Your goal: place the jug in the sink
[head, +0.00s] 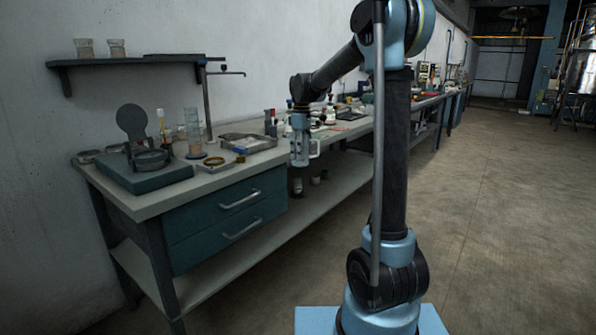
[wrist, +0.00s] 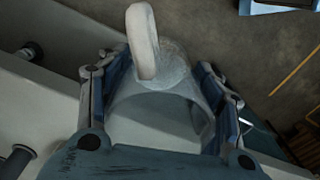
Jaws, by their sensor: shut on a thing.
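The jug (head: 300,150) is a clear vessel with a pale handle, held at the front edge of the bench, and it looks roughly upright. In the wrist view the jug (wrist: 185,82) sits between the two fingers, with its white curved handle (wrist: 143,40) at the top. My gripper (head: 300,122) is shut on the jug from above; its fingers press on both sides of it in the wrist view (wrist: 162,100). No sink can be made out in either view.
The bench (head: 215,183) holds a teal device with a round lid (head: 145,165), glass cylinders (head: 193,130), a metal tray (head: 248,142) and several small bottles further back. A wall shelf (head: 130,61) carries two beakers. A lower shelf runs beneath. The floor (head: 480,210) at the right is clear.

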